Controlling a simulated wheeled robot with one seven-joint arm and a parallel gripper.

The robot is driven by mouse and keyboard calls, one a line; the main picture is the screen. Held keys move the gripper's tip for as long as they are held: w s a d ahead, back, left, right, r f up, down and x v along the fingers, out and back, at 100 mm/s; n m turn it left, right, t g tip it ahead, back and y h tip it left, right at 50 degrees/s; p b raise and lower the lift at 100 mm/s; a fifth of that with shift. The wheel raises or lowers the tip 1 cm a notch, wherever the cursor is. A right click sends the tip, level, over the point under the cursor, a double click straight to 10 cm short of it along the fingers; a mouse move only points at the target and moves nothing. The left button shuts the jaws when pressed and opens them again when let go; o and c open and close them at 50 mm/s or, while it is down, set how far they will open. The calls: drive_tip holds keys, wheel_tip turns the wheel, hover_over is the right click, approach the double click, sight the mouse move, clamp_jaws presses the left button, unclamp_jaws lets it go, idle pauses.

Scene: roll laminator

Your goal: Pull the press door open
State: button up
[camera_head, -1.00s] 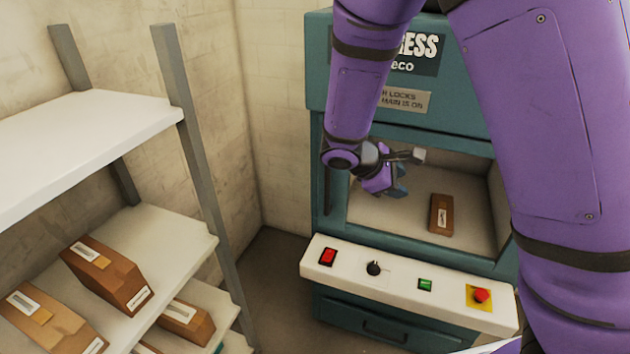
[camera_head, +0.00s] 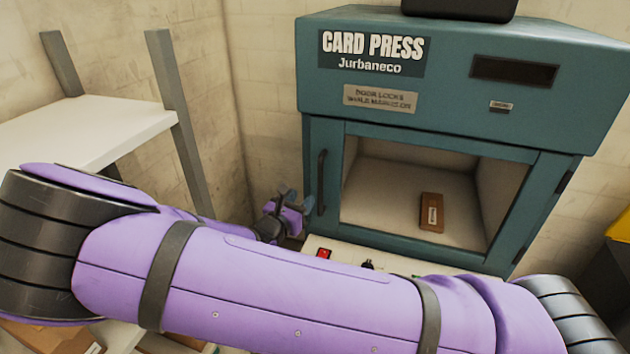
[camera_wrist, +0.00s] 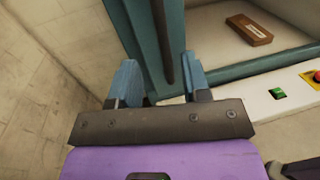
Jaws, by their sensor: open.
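The teal card press has a framed press door (camera_head: 325,135) with a large clear window, and it looks shut. A dark vertical handle (camera_head: 321,182) runs along the door's left edge. My gripper (camera_head: 289,192) is just left of the handle in the head view, open and empty. In the wrist view, the blue fingers of my gripper (camera_wrist: 162,78) stand apart, and the handle (camera_wrist: 164,45) shows between them beyond the tips. I cannot tell whether the fingers touch it. A brown packet (camera_head: 431,212) lies inside the press, seen through the window.
White shelves (camera_head: 90,135) with grey posts stand at the left, with brown packets low down. The control panel, with a red switch (camera_head: 324,253) and a green button (camera_wrist: 277,93), juts out below the door. A yellow-topped object (camera_head: 620,226) is at the far right.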

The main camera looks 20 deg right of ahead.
sight(319, 181)
drive_tip(key=x, duration=1)
drive_tip(key=shift+w+d, duration=0.25)
clamp_jaws()
